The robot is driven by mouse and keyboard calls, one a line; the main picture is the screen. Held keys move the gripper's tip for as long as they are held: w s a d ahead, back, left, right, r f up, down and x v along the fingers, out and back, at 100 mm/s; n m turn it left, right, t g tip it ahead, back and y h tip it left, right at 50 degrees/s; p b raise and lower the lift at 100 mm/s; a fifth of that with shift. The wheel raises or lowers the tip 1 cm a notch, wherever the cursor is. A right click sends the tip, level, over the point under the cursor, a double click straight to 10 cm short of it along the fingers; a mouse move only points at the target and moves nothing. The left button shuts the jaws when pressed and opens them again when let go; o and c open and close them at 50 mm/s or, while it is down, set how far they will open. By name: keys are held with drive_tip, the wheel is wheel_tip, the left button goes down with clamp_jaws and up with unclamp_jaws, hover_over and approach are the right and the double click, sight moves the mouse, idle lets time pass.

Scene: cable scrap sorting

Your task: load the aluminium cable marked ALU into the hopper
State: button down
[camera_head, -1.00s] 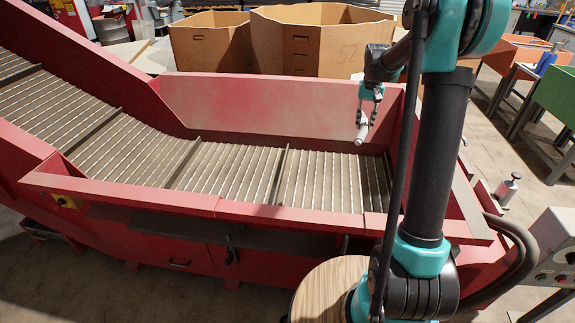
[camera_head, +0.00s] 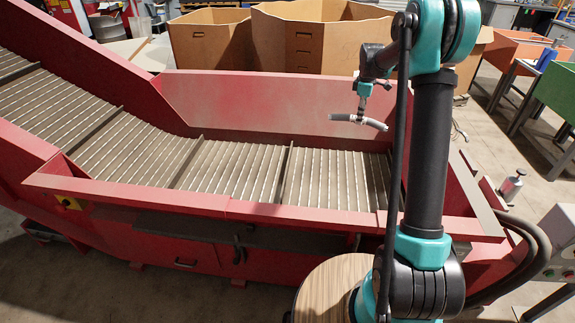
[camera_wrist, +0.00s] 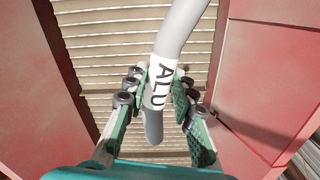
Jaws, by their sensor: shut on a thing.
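The grey cable (camera_head: 358,120) hangs roughly level in the head view, tilted slightly down to the right. In the wrist view the cable (camera_wrist: 181,28) carries a white label marked ALU (camera_wrist: 161,84). My gripper (camera_head: 361,115) is shut on it; in the wrist view my gripper (camera_wrist: 160,95) has its green-padded fingers on either side of the label. The cable is above the red hopper (camera_head: 250,95), apart from its ribbed conveyor floor (camera_head: 235,170). In the wrist view the ribbed floor (camera_wrist: 100,58) lies below the cable.
Red walls (camera_wrist: 258,75) flank the ribbed floor in the wrist view. Large cardboard boxes (camera_head: 320,45) stand behind the hopper. Green and orange bins (camera_head: 555,95) stand at the right. The ribbed floor looks clear of loose things.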

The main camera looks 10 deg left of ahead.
drive_tip(key=shift+f, duration=2.55)
drive_tip(key=c, duration=1.2)
unclamp_jaws()
wheel_tip(320, 180, up, 12)
drive_tip(key=shift+r, duration=0.1)
